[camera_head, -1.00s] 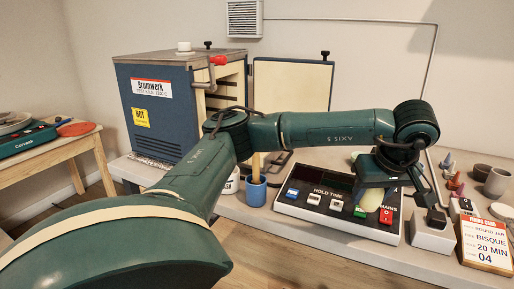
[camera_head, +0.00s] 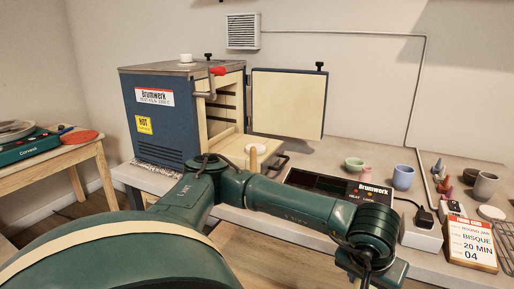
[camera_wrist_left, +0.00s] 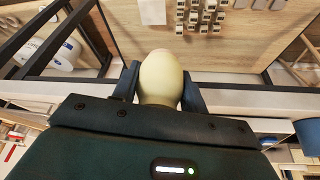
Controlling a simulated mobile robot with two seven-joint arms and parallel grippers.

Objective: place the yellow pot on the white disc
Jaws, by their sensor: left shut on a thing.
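The yellow pot (camera_wrist_left: 161,70), pale and smooth-sided, is between the two fingers of my left gripper (camera_wrist_left: 160,86) in the left wrist view, and the gripper is shut on it. In the head view my left arm reaches down to the bottom edge, where the gripper is cut off and the pot is not visible. Another white disc (camera_head: 490,212) lies on the bench at far right; I cannot tell which the task means. My right gripper is not in view.
The kiln (camera_head: 158,115) stands with its door (camera_head: 290,103) swung open. A black control box (camera_head: 366,191), green bowl (camera_head: 355,164), blue cup (camera_head: 403,177) and several cones occupy the bench. A firing card (camera_head: 470,243) stands at its front right. A side table (camera_head: 60,150) is at left.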

